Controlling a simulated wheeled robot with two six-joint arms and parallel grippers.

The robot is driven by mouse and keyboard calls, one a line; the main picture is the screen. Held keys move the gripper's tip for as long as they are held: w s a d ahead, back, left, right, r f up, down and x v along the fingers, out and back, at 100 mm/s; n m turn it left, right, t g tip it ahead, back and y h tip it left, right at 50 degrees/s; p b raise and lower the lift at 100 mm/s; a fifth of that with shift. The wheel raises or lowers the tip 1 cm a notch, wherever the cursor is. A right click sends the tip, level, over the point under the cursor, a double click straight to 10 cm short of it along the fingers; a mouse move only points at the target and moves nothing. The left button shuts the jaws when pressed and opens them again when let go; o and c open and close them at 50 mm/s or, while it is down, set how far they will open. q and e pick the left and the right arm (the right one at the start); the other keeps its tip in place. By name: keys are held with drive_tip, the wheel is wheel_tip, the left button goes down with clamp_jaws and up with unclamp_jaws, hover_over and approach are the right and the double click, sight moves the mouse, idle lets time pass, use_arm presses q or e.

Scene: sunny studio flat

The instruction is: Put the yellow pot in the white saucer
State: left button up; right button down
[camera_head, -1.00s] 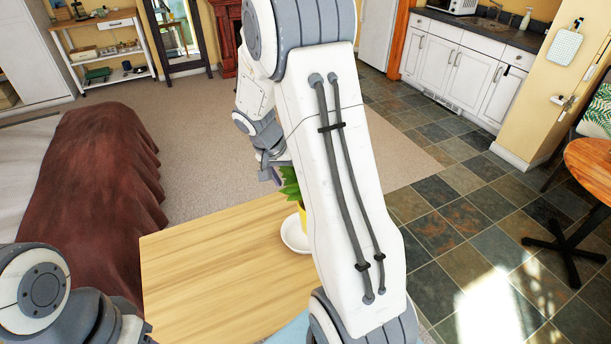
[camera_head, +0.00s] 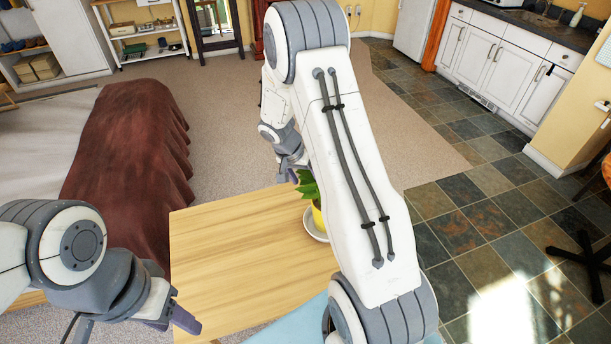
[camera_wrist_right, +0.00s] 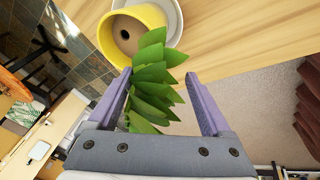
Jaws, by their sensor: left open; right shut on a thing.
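The yellow pot (camera_head: 317,218) shows partly past my right forearm, which hides its right side. The right wrist view shows the pot (camera_wrist_right: 151,17) with a brown round face and a small dark spot. The white saucer (camera_head: 309,226) is at the pot's foot on the table; its rim also shows in the right wrist view (camera_wrist_right: 177,20). I cannot tell whether the pot touches it. My right gripper (camera_wrist_right: 163,100) is shut on the leafy green plant (camera_wrist_right: 150,88), whose leaves overlap the pot's edge. My left gripper (camera_head: 178,320) is open, low at the left.
The wooden table (camera_head: 230,250) is bare left of the saucer. A light blue item (camera_head: 290,322) lies at its near edge. A bed with a brown cover (camera_head: 130,160) stands to the left.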

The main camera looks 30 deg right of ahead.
unclamp_jaws()
drive_tip(key=shift+r, duration=0.1)
drive_tip(key=shift+a+r, duration=0.15)
drive_tip(key=shift+r, duration=0.2)
drive_tip(key=b+v, duration=0.2)
drive_tip(key=v, duration=0.9)
drive_tip(key=s+a+r+n+t+y, duration=0.15)
drive_tip(key=s+a+n, duration=0.25)
drive_tip(key=a, duration=0.4)
drive_tip(key=s+a+r+n+g+y, duration=0.1)
drive_tip(key=s+a+r+n, duration=0.2)
drive_tip(key=a, duration=0.4)
drive_tip(key=s+a+n, duration=0.3)
drive_tip(key=s, duration=0.3)
drive_tip(key=s+a+n+y, duration=0.1)
drive_tip(key=s+a+n, duration=0.3)
drive_tip(key=s, duration=0.3)
drive_tip(key=s+a+f+n+y, duration=0.1)
drive_tip(key=s+a+n, duration=0.2)
drive_tip(key=s, duration=0.4)
drive_tip(key=shift+a, duration=0.2)
